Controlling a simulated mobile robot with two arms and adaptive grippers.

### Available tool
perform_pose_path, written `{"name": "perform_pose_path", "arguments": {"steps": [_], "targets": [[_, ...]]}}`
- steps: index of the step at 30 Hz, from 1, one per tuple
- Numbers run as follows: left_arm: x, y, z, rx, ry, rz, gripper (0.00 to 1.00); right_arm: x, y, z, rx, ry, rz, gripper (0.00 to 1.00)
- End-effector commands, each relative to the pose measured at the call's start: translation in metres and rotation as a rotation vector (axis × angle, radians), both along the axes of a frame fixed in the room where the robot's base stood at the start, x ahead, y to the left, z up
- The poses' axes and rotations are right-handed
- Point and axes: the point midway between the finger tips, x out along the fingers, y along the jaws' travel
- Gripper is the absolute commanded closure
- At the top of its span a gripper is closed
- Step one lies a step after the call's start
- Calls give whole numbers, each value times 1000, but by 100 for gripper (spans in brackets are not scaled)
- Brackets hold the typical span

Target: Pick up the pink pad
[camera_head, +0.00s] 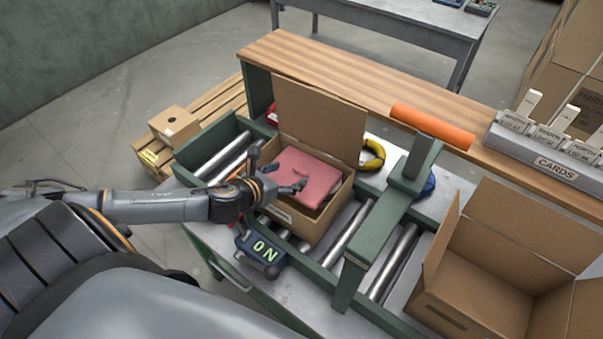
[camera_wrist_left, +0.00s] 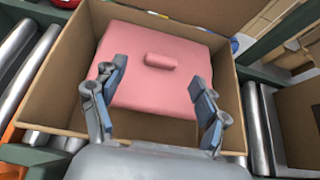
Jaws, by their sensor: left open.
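The pink pad (camera_head: 308,177) lies inside an open cardboard box (camera_head: 297,224) on the roller conveyor. In the left wrist view the pad (camera_wrist_left: 150,65) has a small raised pink grip (camera_wrist_left: 161,61) on top. My left gripper (camera_head: 279,169) is open at the near left side of the box. In the left wrist view its two fingers (camera_wrist_left: 156,100) are spread over the near part of the pad, with the raised grip beyond and between them. Nothing is between the fingers. Whether the fingertips touch the pad cannot be told. My right gripper is out of view.
The box's tall flap (camera_head: 318,118) stands up at the back. A green post with an orange bar (camera_head: 432,126) rises right of the box. An ON unit (camera_head: 262,249) is in front. Another open box (camera_head: 470,279) stands right. A yellow ring (camera_head: 374,155) lies behind.

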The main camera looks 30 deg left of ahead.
Motion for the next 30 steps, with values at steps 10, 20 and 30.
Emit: {"name": "perform_pose_path", "arguments": {"steps": [10,20,30], "targets": [[37,-6,-17,-3,0,4,26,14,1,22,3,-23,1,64],[45,-7,-25,0,1,1,26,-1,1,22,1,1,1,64],[44,-7,-25,-1,2,2,80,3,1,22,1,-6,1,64]]}}
